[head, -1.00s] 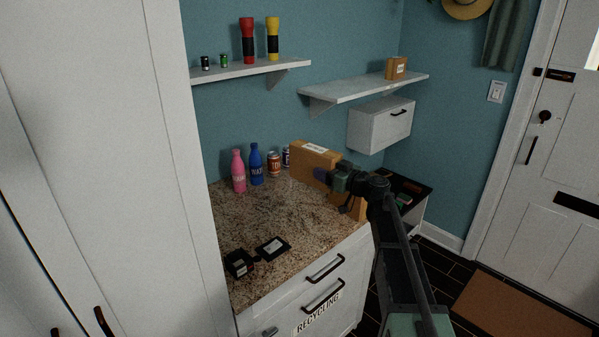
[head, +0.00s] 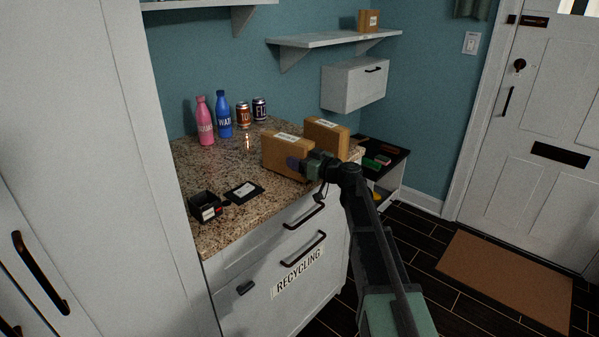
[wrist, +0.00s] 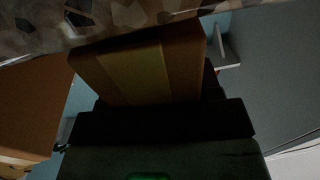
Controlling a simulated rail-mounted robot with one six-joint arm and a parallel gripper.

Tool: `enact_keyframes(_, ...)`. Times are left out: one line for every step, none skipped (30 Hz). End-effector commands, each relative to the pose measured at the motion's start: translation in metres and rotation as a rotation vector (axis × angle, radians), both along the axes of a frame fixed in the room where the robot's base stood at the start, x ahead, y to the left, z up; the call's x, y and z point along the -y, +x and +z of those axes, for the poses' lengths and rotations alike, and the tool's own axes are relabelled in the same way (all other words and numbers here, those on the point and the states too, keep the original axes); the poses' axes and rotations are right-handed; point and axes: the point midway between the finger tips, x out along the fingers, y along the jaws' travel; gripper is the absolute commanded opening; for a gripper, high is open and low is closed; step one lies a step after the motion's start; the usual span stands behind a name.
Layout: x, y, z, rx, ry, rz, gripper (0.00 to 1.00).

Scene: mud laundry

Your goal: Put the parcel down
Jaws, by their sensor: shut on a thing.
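The parcel, a brown cardboard box (head: 280,156) with a pale label on top, stands upright at the front of the speckled stone counter (head: 225,160). My gripper (head: 299,164) is shut on its right side. A second, similar box (head: 330,137) stands just behind and to the right, partly hidden. In the wrist view the held parcel (wrist: 140,68) with its tape strip is in front of my dark gripper (wrist: 160,118). Its edge is close against the stone surface (wrist: 130,22); I cannot tell whether it touches.
A black box (head: 207,207) and flat black card (head: 244,192) lie left on the counter. A pink bottle (head: 205,122), blue bottle (head: 224,115) and two cans (head: 243,114) stand behind. Clear stone lies between. A white wall box (head: 354,84) hangs at right.

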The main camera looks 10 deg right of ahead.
Motion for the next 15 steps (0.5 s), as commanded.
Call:
enact_keyframes(0.0000, 0.0000, -0.0103, 0.000, 0.001, 0.000, 0.22)
enact_keyframes(0.0000, 0.0000, -0.0088, 0.000, 0.001, 0.000, 0.22)
enact_keyframes(-0.0001, -0.0001, -0.0062, 0.000, 0.001, 0.000, 0.22)
enact_keyframes(0.0000, 0.0000, -0.0051, 0.000, 0.001, 0.000, 0.22)
enact_keyframes(0.0000, 0.0000, -0.0048, 0.000, 0.001, 0.000, 0.22)
enact_keyframes(0.0000, 0.0000, -0.0047, 0.000, 0.001, 0.000, 0.22)
enact_keyframes(0.0000, 0.0000, -0.0048, 0.000, 0.001, 0.000, 0.22)
enact_keyframes(0.0000, 0.0000, -0.0055, 0.000, 0.001, 0.000, 0.22)
enact_keyframes(0.0000, 0.0000, -0.0073, 0.000, 0.001, 0.000, 0.22)
enact_keyframes(0.0000, 0.0000, -0.0087, 0.000, 0.001, 0.000, 0.22)
enact_keyframes(0.0000, 0.0000, -0.0097, 0.000, 0.001, 0.000, 0.22)
enact_keyframes(-0.0001, -0.0001, -0.0099, 0.000, 0.000, 0.000, 0.60)
enact_keyframes(0.0000, 0.0000, -0.0089, 0.000, 0.000, 0.000, 0.65)
enact_keyframes(0.0000, 0.0000, -0.0087, 0.000, 0.000, 0.000, 0.69)
enact_keyframes(0.0000, 0.0000, -0.0087, 0.000, 0.000, 0.000, 0.75)
